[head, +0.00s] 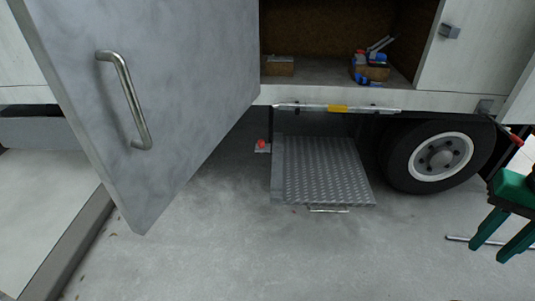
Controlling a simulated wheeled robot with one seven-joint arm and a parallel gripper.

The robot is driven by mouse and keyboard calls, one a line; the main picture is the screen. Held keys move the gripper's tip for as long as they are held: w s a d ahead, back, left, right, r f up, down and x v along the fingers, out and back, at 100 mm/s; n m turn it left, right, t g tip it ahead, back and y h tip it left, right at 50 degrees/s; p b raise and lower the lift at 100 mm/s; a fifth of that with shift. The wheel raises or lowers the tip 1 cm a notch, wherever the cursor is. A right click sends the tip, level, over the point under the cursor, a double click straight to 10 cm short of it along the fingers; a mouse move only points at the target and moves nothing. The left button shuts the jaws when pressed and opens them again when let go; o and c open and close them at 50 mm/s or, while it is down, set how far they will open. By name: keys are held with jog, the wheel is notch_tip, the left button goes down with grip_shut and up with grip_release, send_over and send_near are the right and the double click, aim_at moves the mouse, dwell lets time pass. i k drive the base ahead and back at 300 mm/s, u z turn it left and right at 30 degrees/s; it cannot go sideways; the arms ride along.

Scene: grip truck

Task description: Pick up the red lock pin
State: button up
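The red lock pin (262,143) shows as a small red knob on a light bracket. It sits at the left edge of the metal tread-plate step (325,170), under the truck body. My gripper (489,252) is at the right edge of the head view, with two green fingers pointing down and to the left. The fingers are apart with nothing between them. It is far to the right of the pin, beyond the wheel.
A large grey door (190,80) with a bar handle stands open at the left. The truck wheel (440,157) is right of the step. An open compartment (320,70) above holds blue and red gear (370,67). A thin rod (462,239) lies on the clear concrete floor.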

aim_at(261, 143)
jog(key=u, duration=0.2)
jog(key=i, duration=1.4)
jog(key=u, duration=0.4)
